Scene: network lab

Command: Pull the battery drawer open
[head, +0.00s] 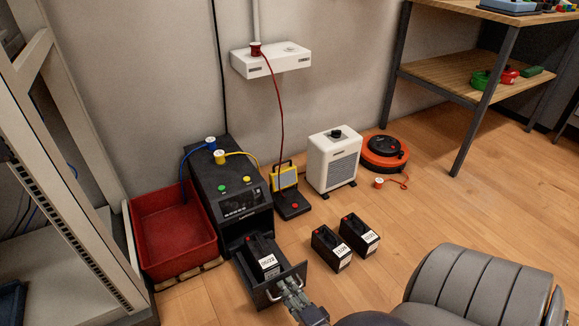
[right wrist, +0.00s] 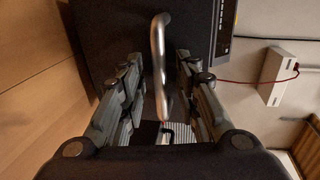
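The battery drawer (head: 296,276) stands out from the front of the black power unit (head: 232,190) on the floor. A black battery (head: 258,247) with a white label sits inside it. The drawer's metal handle (head: 270,295) is partly hidden by my right gripper (head: 291,289), which is at the drawer front. In the right wrist view the handle (right wrist: 158,60) runs between the two fingers of the right gripper (right wrist: 160,88). The fingers are apart, with a visible gap on both sides of the handle. My left gripper is not in view.
Two loose batteries (head: 328,247) (head: 359,235) stand right of the drawer. A red bin (head: 147,232) is left of the unit.

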